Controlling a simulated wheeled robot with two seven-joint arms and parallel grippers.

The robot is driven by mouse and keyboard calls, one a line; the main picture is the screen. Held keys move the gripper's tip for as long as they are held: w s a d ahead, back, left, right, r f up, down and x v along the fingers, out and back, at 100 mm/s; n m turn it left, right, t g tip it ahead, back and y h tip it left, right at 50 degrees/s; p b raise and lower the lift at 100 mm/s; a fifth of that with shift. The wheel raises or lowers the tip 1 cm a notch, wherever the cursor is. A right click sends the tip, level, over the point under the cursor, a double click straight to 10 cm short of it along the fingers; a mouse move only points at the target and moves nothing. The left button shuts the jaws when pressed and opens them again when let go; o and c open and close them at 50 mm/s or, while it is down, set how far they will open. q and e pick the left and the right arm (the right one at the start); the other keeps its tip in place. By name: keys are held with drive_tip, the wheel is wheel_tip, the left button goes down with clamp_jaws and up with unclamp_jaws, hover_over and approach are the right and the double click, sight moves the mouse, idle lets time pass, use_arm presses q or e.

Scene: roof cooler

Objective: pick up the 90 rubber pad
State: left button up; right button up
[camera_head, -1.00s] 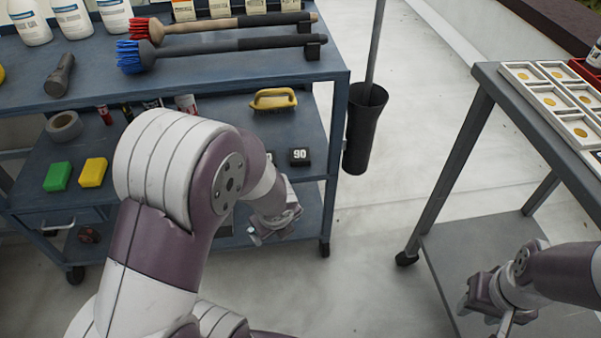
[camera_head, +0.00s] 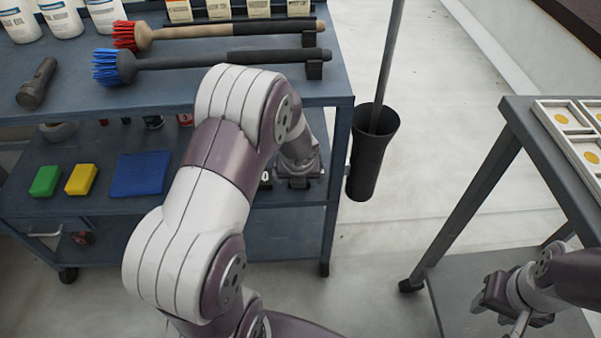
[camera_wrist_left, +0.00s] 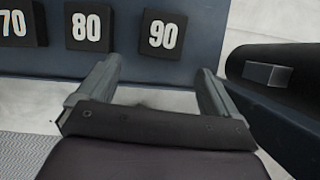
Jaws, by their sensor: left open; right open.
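The 90 rubber pad (camera_wrist_left: 162,34) is a black square block with white digits. In the left wrist view it lies on the blue cart shelf near its edge, between the lines of my open fingers and beyond their tips. My left gripper (camera_wrist_left: 158,80) is open and empty, apart from the pad. In the head view my left gripper (camera_head: 298,178) is over the right end of the middle shelf and mostly hides the pad there. My right gripper (camera_head: 497,305) is open at the lower right, away from the cart, by the other table's lower shelf.
The 80 pad (camera_wrist_left: 87,27) and the 70 pad (camera_wrist_left: 15,24) lie left of the 90 pad. A dark cylindrical holder (camera_head: 372,155) stands close to the cart's right side. The upper shelf (camera_head: 200,88) is above the left gripper.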

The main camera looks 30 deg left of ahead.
use_arm(q)
drive_tip(key=shift+w+a, duration=0.3)
drive_tip(key=shift+w, duration=0.25)
drive_tip(key=shift+w+a, duration=0.25)
drive_tip(key=shift+w, duration=0.25)
drive_tip(key=b+x, duration=0.3)
drive_tip(key=x, duration=0.2)
drive_tip(key=shift+w+f, duration=0.1)
drive_tip(key=shift+w, duration=0.1)
drive_tip(key=c, duration=1.2)
